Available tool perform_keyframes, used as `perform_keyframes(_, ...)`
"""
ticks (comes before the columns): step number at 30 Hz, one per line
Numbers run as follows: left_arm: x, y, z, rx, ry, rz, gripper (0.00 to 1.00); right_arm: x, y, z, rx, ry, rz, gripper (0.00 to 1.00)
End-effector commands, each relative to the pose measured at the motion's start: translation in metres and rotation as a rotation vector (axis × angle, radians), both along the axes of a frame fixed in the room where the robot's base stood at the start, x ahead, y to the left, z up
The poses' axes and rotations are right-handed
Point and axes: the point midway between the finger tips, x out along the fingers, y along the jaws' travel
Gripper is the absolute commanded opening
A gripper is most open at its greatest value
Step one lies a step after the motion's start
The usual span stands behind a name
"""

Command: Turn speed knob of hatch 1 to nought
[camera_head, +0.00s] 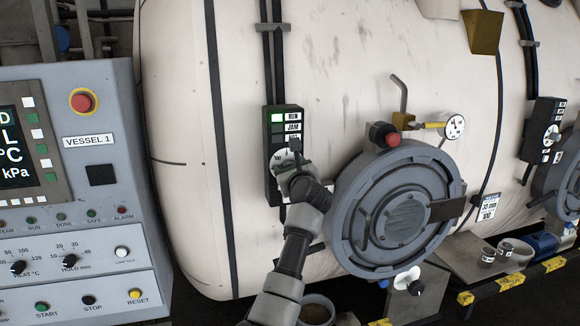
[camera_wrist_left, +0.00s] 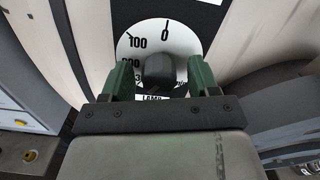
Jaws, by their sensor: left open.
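The speed knob (camera_wrist_left: 160,70) of hatch 1 is a dark knob on a white dial (camera_wrist_left: 150,42) marked 0 and 100, with further marks partly hidden. The dial is on a black control box (camera_head: 276,133) with RUN and JAM labels, left of the round grey hatch (camera_head: 400,210). My left gripper (camera_head: 288,160) is at the dial. In the left wrist view its two green fingers are open, one on each side of the knob, with small gaps visible. The knob's pointer direction cannot be told. My right gripper is not in view.
A grey VESSEL 1 console (camera_head: 90,190) with a red stop button (camera_head: 83,101) stands at the left. A red-capped valve (camera_head: 383,134) and a pressure gauge (camera_head: 455,127) sit above the hatch. A second black control box (camera_head: 542,130) is at the right.

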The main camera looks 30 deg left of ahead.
Motion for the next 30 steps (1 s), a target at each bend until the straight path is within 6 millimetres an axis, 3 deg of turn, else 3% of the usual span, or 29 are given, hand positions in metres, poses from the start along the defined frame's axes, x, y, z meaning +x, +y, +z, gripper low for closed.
perform_keyframes(5, 0.0, 0.0, 0.0, 0.001, -0.001, 0.0, 0.59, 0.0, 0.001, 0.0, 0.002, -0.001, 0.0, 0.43)
perform_keyframes(12, 0.0, 0.0, 0.0, 0.001, -0.001, 0.0, 0.22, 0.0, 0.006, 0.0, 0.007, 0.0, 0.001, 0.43)
perform_keyframes(15, 0.0, 0.0, 0.0, 0.0, 0.0, 0.0, 0.11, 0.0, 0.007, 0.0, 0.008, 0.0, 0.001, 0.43)
perform_keyframes(30, 0.0, -0.001, 0.002, 0.103, 0.124, -0.002, 0.11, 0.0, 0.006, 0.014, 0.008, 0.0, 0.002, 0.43)
